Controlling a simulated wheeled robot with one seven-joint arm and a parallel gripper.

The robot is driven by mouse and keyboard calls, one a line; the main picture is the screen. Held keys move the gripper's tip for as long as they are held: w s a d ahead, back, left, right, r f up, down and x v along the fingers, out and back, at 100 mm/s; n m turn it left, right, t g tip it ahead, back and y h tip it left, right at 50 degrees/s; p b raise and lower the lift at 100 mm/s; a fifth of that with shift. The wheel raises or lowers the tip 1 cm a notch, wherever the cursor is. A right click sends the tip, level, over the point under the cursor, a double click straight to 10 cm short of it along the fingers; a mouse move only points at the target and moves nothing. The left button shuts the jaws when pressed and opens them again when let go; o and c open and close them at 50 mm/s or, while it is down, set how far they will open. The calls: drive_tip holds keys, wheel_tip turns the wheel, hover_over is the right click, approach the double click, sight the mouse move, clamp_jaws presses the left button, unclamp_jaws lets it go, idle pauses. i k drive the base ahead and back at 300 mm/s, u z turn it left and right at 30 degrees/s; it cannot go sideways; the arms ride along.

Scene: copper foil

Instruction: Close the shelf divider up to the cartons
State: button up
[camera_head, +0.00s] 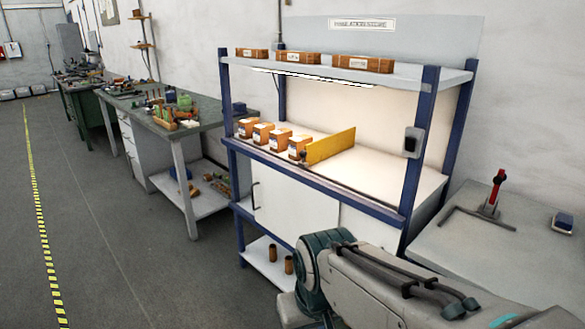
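The yellow shelf divider (332,146) stands upright on the white middle shelf (385,170) of a blue-framed rack. A small dark fitting (304,158) sits at its front lower end. Several orange-and-white cartons stand in a row to its left, from the leftmost carton (248,128) to the rightmost carton (299,147). The rightmost carton is close beside the divider's front end; I cannot tell whether they touch. Part of my arm shows at the bottom right, in front of the rack. My gripper is not in view.
Blue posts (419,140) bound the shelf, and an upper shelf (345,72) with brown boxes hangs over it. The shelf right of the divider is clear. A side table (470,245) with a red-handled tool (492,195) stands right. Cluttered benches stand left.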

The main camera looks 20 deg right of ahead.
sight(317, 151)
drive_tip(key=z, duration=0.9)
drive_tip(key=i, duration=0.8)
drive_tip(key=u, duration=0.6)
